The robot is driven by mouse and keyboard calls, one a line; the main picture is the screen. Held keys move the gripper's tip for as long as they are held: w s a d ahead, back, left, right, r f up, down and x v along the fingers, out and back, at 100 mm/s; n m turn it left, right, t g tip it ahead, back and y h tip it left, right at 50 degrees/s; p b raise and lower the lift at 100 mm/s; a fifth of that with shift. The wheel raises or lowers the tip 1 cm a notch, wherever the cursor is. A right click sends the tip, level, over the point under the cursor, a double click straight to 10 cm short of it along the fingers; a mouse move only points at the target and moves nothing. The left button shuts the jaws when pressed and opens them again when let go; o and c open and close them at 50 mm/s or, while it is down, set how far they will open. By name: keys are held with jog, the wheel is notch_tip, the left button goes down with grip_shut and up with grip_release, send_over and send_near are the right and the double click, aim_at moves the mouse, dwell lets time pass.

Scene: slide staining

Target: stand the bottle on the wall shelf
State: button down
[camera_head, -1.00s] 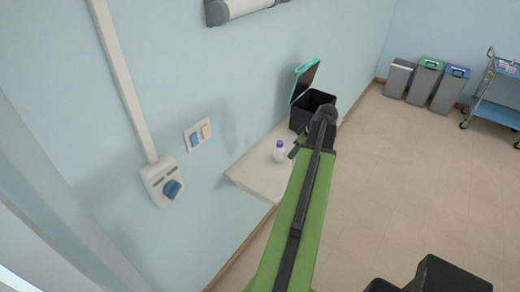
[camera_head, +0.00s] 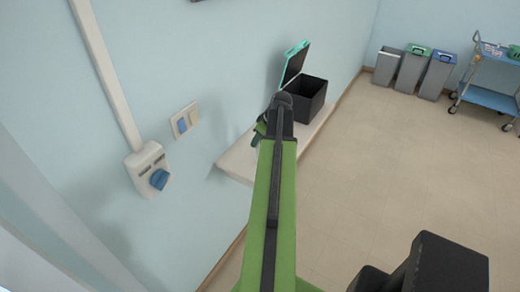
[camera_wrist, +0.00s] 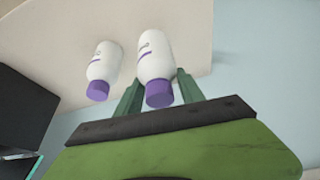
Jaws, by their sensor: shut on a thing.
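My gripper (camera_wrist: 160,92) is shut on a white bottle (camera_wrist: 155,58) with a purple cap, held between its two green fingers. In the wrist view this bottle is over the pale wall shelf (camera_wrist: 185,25); I cannot tell whether its base touches it. A second, similar bottle (camera_wrist: 104,62) is beside it on the left, apart from the fingers. In the head view my gripper (camera_head: 259,132) is over the wall shelf (camera_head: 232,160), and my arm hides both bottles.
A black box (camera_head: 310,98) with a raised teal-edged lid (camera_head: 295,62) stands at the shelf's far end. A switch plate (camera_head: 185,120) and a socket with a blue plug (camera_head: 158,178) are on the wall. Bins and a blue trolley are far right.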

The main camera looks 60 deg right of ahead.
notch_tip(320, 180, down, 4)
jog(key=b, duration=0.4)
jog(key=shift+f, duration=0.2)
jog(key=shift+s+r, duration=0.1)
jog(key=shift+r, duration=0.15)
jog(key=shift+f, duration=0.15)
jog(key=c, duration=0.7)
grip_release()
jog(key=shift+s+r+p, duration=0.1)
jog(key=shift+r+p, duration=0.3)
jog(key=shift+r, duration=0.15)
jog(key=p+v, duration=1)
jog(key=v, duration=0.1)
jog(key=shift+s+r, duration=0.1)
